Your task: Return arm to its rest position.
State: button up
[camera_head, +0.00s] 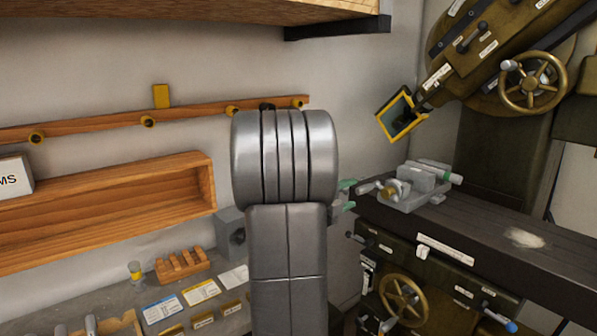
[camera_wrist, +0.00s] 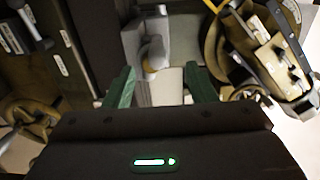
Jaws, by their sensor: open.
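My grey arm link (camera_head: 288,160) stands upright in the middle of the head view and hides most of my gripper. Green fingertips of my gripper (camera_head: 347,194) show just right of the arm, near the left end of the vise. In the wrist view, the two green fingers of my gripper (camera_wrist: 160,88) are spread apart with nothing held between them. The grey vise (camera_head: 418,185) sits on the dark machine table; it also shows in the wrist view (camera_wrist: 150,45), beyond the fingers.
The milling machine's dark table (camera_head: 470,235) is on the right, with a brass handwheel (camera_head: 404,300) below. Its head with another handwheel (camera_head: 531,82) hangs above. A wooden shelf (camera_head: 110,215) and peg rail (camera_head: 90,126) line the left wall. A grey bench (camera_head: 110,290) with cards lies below.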

aim_at(363, 188)
jog(key=shift+v, duration=0.8)
jog(key=shift+d, duration=0.15)
jog(key=p+x, duration=0.1)
jog(key=x, duration=0.6)
jog(key=shift+w+d+p, duration=0.1)
jog(key=shift+w+p, duration=0.05)
jog(key=shift+p, duration=0.15)
jog(key=shift+d+r+p, duration=0.2)
jog(key=shift+r+p, duration=0.25)
jog(key=shift+r, duration=0.05)
jog(key=shift+s+a+f, duration=0.1)
jog(key=shift+s+a, duration=0.2)
